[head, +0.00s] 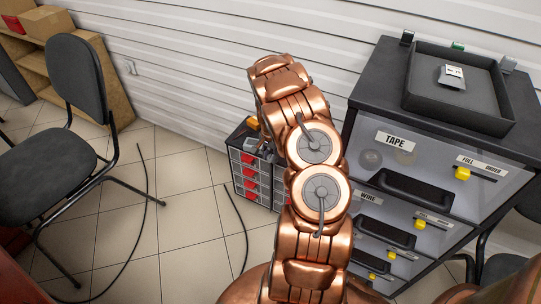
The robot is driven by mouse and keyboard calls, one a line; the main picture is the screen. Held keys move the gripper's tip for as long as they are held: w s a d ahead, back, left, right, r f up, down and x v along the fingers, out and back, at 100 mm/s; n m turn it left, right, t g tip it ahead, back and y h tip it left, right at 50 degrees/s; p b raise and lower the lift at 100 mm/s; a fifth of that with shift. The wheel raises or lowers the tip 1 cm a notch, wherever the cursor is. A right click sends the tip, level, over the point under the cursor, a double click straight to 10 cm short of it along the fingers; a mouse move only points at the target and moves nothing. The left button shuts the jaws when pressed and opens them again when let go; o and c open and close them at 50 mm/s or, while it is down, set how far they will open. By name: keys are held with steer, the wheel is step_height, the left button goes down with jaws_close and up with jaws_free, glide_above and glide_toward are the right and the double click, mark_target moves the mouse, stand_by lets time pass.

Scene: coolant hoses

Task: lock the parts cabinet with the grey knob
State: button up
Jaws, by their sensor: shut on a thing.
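A small drawer cabinet (237,165) with red pulls stands on the floor by the wall, partly hidden behind my copper arm. It looks like the parts cabinet, but no label shows on it.
A large dark cabinet (385,65) stands at right, with drawers labelled TAPE and WIRE and yellow sliders (462,174). A black tray (420,105) holding a small labelled item is on top. A chair (78,80) and shelf (110,75) are at left. Black hoses (235,205) lie on the tiles.

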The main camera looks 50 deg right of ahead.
steer(key=n+p, duration=0.1)
steer(key=n, duration=0.3)
steer(key=shift+r, duration=0.1)
steer(key=n+p, duration=0.1)
steer(key=n, duration=0.3)
steer(key=shift+n, duration=0.4)
steer(key=n, duration=0.4)
steer(key=shift+d+p, duration=0.15)
steer(key=shift+p, duration=0.15)
steer(key=shift+n, duration=1.8)
steer(key=o, duration=0.9)
steer(key=shift+s, duration=0.1)
steer(key=shift+c, duration=0.2)
step_height(320, 180, up, 12)
